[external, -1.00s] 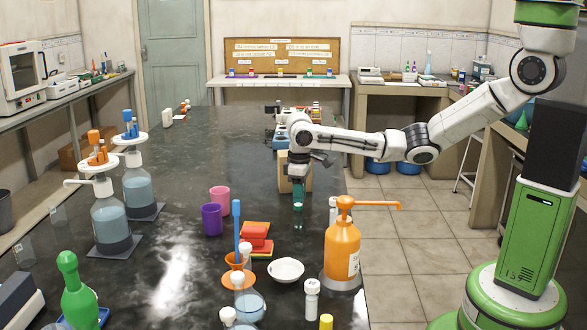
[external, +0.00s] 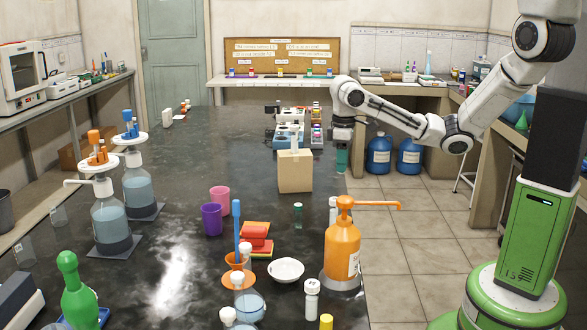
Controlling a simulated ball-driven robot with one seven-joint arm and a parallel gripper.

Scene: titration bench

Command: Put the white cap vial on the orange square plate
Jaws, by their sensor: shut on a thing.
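My gripper (external: 342,163) is in the air at the table's right edge, fingers down, behind the orange pump bottle. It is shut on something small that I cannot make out. A white cap vial (external: 312,300) stands upright near the front, left of the pump bottle's base. Another white-topped vial (external: 333,205) stands partly hidden behind that bottle.
The orange pump bottle (external: 342,248) has a long spout reaching right. The cardboard box (external: 295,172) stands behind. A white dish (external: 286,270), an orange funnel piece (external: 238,275) and purple (external: 211,220) and pink (external: 220,199) cups are nearby. The table's left middle is clear.

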